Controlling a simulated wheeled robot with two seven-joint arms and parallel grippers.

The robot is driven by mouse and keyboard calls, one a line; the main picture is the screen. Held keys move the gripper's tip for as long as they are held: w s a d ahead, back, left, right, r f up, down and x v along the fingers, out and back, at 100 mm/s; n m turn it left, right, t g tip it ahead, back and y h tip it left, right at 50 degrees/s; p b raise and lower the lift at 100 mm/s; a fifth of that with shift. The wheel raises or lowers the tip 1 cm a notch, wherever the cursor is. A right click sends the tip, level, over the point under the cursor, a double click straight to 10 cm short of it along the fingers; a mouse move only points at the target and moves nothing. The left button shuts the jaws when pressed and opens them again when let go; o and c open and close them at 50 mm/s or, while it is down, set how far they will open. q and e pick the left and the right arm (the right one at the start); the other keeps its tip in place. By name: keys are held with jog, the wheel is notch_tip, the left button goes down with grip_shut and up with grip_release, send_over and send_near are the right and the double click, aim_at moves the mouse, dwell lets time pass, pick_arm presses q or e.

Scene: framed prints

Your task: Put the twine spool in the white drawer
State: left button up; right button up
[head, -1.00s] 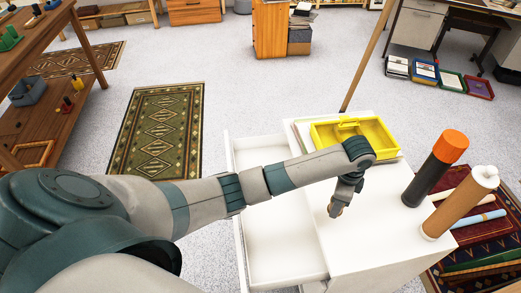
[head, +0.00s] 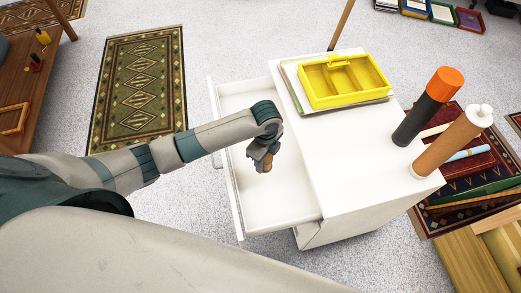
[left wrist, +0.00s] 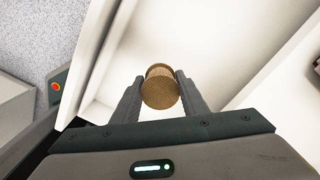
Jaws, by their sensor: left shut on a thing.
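The twine spool (left wrist: 160,88) is a small brown cylinder. In the left wrist view it sits between the two fingers of my left gripper (left wrist: 158,90), which is shut on it. In the head view the left gripper (head: 264,163) is over the open white drawer (head: 275,208), with the brown spool (head: 267,166) just showing at its tips. The drawer is pulled out to the left of the white cabinet and its visible floor is bare. I cannot tell the exact height of the spool above the drawer floor. My right gripper is not in view.
On the white cabinet top (head: 345,150) stand a yellow tray (head: 345,80) on flat sheets, a dark cylinder with an orange cap (head: 428,105) and a brown tube (head: 452,142). A patterned rug with long items lies at the right. Open floor lies left of the drawer.

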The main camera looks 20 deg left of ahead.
pick_arm(q)
jog(key=shift+f, duration=2.95)
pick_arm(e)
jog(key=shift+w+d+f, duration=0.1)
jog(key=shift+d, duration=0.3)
pick_arm(q)
jog(key=shift+f, duration=2.05)
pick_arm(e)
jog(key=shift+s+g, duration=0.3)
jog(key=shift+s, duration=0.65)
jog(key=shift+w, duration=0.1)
